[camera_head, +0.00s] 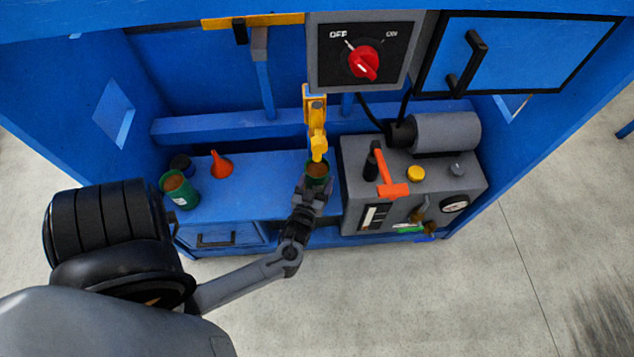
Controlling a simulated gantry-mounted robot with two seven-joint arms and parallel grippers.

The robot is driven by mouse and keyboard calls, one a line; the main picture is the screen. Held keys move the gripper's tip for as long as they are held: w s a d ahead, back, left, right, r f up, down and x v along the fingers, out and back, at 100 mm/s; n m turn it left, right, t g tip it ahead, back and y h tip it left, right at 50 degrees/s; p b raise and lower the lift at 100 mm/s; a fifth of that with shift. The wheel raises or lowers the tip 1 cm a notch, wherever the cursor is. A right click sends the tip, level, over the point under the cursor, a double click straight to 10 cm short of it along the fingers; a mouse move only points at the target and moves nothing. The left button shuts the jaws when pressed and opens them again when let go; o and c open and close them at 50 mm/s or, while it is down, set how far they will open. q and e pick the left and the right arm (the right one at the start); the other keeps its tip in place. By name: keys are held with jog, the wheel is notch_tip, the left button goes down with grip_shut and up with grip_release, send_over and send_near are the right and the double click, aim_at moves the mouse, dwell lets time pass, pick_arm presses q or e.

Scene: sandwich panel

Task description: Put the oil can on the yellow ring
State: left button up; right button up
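A green can with a brown top (317,170) is at the right end of the blue bench, directly beyond my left gripper (318,186). The gripper covers its lower part, and I cannot tell whether the fingers are closed on it or whether it rests on the bench. A second green can (177,190) stands on the bench at the left. I cannot tell which one is the oil can. A round yellow piece (414,173) sits on top of the grey machine; I cannot tell if it is the yellow ring. My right gripper is not in view.
A yellow tool (316,125) hangs just behind the can near my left gripper. An orange funnel (221,165) and a dark round item (181,164) are on the bench. The bench between funnel and gripper is clear.

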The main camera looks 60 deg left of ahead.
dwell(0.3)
pick_arm(q)
jog(key=o, duration=1.4)
jog(key=shift+c, duration=0.2)
